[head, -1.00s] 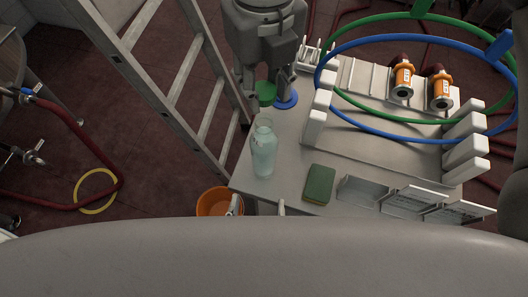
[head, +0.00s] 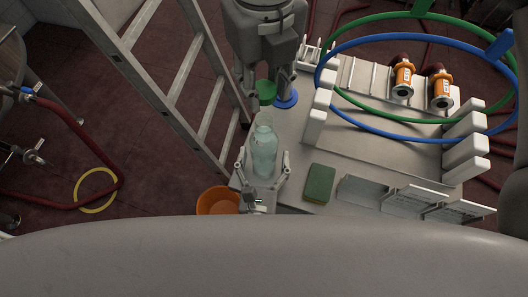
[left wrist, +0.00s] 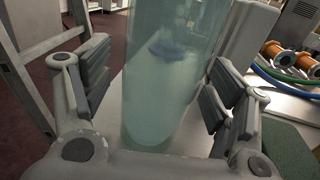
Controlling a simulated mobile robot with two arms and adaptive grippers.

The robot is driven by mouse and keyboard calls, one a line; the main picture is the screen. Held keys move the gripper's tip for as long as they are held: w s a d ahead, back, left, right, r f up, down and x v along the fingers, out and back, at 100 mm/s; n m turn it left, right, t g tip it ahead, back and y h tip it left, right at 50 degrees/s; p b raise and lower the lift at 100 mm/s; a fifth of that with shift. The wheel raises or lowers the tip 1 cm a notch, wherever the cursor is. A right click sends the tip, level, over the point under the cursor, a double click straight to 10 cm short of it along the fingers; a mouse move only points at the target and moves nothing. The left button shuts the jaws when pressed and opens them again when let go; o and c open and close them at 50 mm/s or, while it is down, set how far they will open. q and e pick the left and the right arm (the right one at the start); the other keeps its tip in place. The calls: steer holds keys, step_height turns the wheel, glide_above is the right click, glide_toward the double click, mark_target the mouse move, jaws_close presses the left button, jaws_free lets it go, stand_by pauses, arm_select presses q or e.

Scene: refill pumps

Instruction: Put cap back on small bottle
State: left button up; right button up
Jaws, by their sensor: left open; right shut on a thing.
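A translucent pale blue-green bottle (head: 264,150) stands upright and uncapped near the table's left edge; it fills the middle of the left wrist view (left wrist: 170,85). My left gripper (head: 264,170) is open, with one finger on each side of the bottle's lower body. The left wrist view shows both fingers (left wrist: 158,92) with the bottle between them and gaps beside it. My right gripper (head: 267,95) points down behind the bottle, shut on a green cap (head: 265,91). The cap is close behind the bottle's mouth.
A blue disc (head: 287,98) lies by the right gripper. A green sponge (head: 319,183) lies right of the bottle. A rack with orange cylinders (head: 403,78) and large hoops fills the table's right. A ladder (head: 186,82) stands left; an orange bucket (head: 214,201) is below the table edge.

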arm_select(q)
steer(key=c, duration=1.5)
steer(key=shift+c, duration=0.2)
arm_select(e)
glide_above(264, 114)
steer(key=s, duration=0.1)
steer(key=shift+s+f, duration=0.1)
steer(key=shift+f, duration=2.4)
steer(key=shift+f, duration=0.85)
steer(key=shift+f, duration=0.6)
